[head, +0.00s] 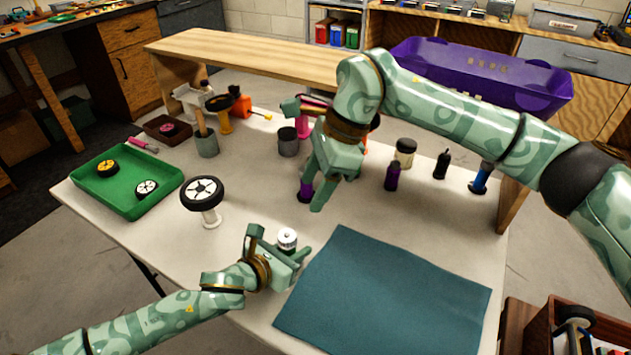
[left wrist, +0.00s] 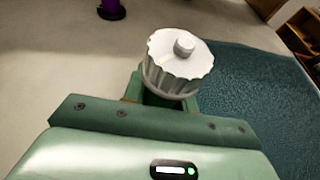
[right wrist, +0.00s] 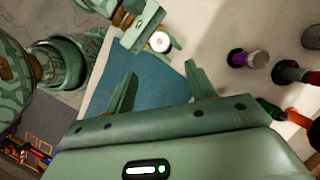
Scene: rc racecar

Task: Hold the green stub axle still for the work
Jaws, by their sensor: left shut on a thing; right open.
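My left gripper (head: 282,252) is shut on the green stub axle, whose silver-white ribbed head (left wrist: 180,62) with a small round knob stands up between the fingers. The head also shows in the head view (head: 287,238) and the right wrist view (right wrist: 160,42). Its lower part is hidden by the green fingers, so I cannot tell where its green begins. It is just off the left edge of the blue-green mat (head: 390,290). My right gripper (head: 312,190) is open and empty, higher up above the table; its spread fingers show in the right wrist view (right wrist: 160,90).
A wheel on a white stand (head: 203,195) and a green tray (head: 125,192) with small wheels lie left. A purple piece (head: 305,192) is near my right gripper in the head view. Bottles and a blue piece (head: 481,178) stand right. The mat is clear.

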